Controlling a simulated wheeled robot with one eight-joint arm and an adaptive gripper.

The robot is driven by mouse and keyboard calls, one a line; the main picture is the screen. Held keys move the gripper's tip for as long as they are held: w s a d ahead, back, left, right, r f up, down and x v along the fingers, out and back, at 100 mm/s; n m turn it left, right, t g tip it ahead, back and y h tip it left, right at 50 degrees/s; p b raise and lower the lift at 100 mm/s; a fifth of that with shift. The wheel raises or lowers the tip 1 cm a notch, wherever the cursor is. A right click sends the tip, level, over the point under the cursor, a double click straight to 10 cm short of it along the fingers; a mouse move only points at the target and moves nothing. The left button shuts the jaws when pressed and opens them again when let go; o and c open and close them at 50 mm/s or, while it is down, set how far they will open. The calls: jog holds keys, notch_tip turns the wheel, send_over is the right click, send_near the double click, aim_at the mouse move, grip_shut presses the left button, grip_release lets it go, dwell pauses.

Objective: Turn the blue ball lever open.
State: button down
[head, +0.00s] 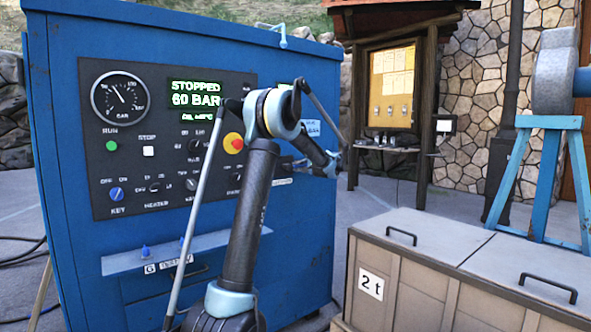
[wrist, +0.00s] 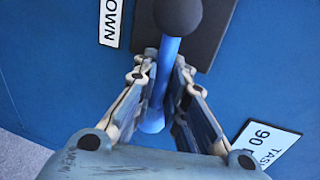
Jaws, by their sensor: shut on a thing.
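The blue lever (wrist: 161,85) with a dark ball end (wrist: 178,15) shows in the wrist view. It stands out from a blue panel, with a dark plate behind it. My gripper (wrist: 166,66) is shut on the blue shaft, one finger on each side, below the ball. The ball sticks out beyond the fingertips at the top of the picture. In the head view my gripper (head: 329,161) is at the right edge of the blue cabinet, and I cannot make out the lever there.
The blue cabinet (head: 190,33) carries a control panel with a gauge (head: 120,98) and a display (head: 193,95) reading "STOPPED 60 BAR". A crate marked 2 t (head: 405,279) stands at the right. A notice board (head: 392,88) is behind. Paved floor lies between.

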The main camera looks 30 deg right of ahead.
jog(key=shift+s+d+h, duration=0.2)
jog(key=shift+d+h, duration=0.1)
jog(key=shift+d, duration=0.3)
jog(key=c, duration=1.6)
grip_release()
jog(key=shift+c, duration=0.2)
jog(key=shift+d+f, duration=0.1)
jog(key=shift+w+a, duration=0.1)
jog(key=shift+a, duration=0.2)
jog(key=s+r, duration=0.2)
jog(key=s, duration=0.9)
jog(key=shift+s+d, duration=0.35)
jog(key=shift+d, duration=0.1)
jog(key=shift+a+r, duration=0.1)
